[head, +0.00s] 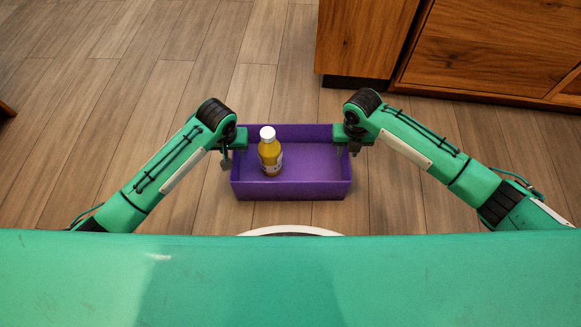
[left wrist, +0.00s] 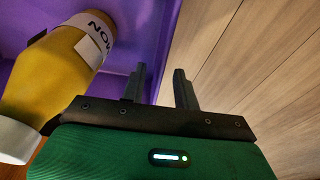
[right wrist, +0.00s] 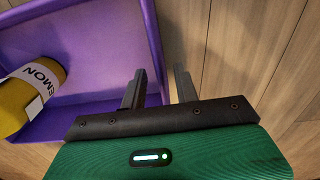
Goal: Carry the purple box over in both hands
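The purple box (head: 318,189) is open-topped and sits in front of me in the head view, over the wooden floor. A yellow bottle with a white cap (head: 270,153) stands inside it, left of centre. My left gripper (head: 226,162) is at the box's left wall, with its open fingers (left wrist: 159,86) on either side of the wall's rim. My right gripper (head: 347,152) is at the right wall, its open fingers (right wrist: 160,86) likewise straddling the rim. A gap shows beside the wall in both wrist views. What the box rests on is hidden.
A wooden cabinet (head: 365,38) stands at the top right, beyond the box, with more wooden fronts (head: 490,50) to its right. The plank floor (head: 120,80) is clear to the left. A dark edge shows at the far left.

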